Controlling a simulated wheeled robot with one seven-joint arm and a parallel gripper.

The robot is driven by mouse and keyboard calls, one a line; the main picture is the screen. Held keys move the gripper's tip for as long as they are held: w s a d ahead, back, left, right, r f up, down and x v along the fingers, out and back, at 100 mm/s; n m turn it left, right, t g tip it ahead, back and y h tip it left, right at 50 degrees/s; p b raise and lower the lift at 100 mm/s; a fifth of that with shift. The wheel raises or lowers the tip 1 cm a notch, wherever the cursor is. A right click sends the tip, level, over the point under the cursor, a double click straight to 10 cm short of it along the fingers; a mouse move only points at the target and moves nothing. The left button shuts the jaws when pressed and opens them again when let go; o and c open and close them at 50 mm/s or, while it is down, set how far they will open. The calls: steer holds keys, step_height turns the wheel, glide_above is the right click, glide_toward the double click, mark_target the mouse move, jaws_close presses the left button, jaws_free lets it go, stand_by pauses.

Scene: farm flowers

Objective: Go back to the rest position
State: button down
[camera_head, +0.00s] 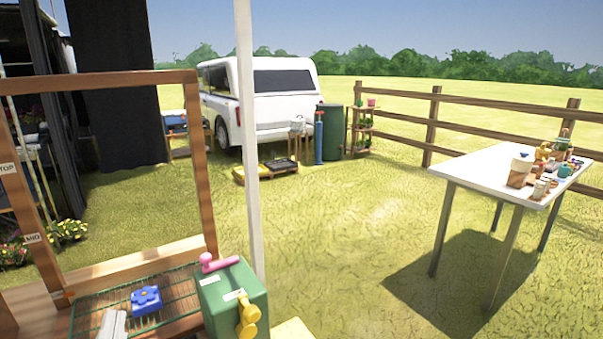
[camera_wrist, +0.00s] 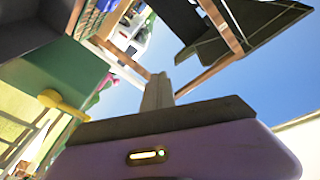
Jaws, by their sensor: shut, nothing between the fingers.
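My gripper (camera_wrist: 158,90) shows in the wrist view with its two grey fingers together and nothing between them. The fingers point up in that picture, with blue sky behind. In the head view, a pale grey piece at the bottom left edge looks like the tips of my gripper (camera_head: 113,324). It is in front of the wire rack (camera_head: 180,308) and left of the green box (camera_head: 232,290). The green box also shows in the wrist view (camera_wrist: 60,60), left of the fingers. I cannot tell the exact gap between them.
A blue flower block (camera_head: 146,300) is on the rack, close to my fingers. A wooden frame (camera_head: 200,160) and white pole (camera_head: 248,140) stand nearby. Grass is open toward the white table (camera_head: 480,175).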

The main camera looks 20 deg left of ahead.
steer(key=s+d+f+n+p, duration=0.1)
steer(key=d+f+n, duration=0.15)
steer(key=d, duration=0.65)
steer(key=s+d+f+n+t+h+p, duration=0.15)
steer(key=d+f, duration=0.25)
steer(key=d, duration=0.6)
steer(key=d+f+n+g+p, duration=0.1)
steer(key=d+f, duration=0.3)
steer(key=d, duration=0.5)
steer(key=s+d+m+h+p, duration=0.2)
steer(key=s+d+h, duration=0.3)
steer(key=s+d, duration=0.3)
steer(key=s+d+f+m+h+p, duration=0.1)
steer(key=s+d+m+h, duration=0.3)
steer(key=s+d, duration=0.5)
steer(key=d+h+p, duration=0.1)
steer(key=d, duration=0.5)
steer(key=shift+s+f+p, duration=0.15)
steer(key=shift+f+p, duration=0.15)
steer(key=shift+p, duration=0.1)
steer(key=shift+h, duration=0.25)
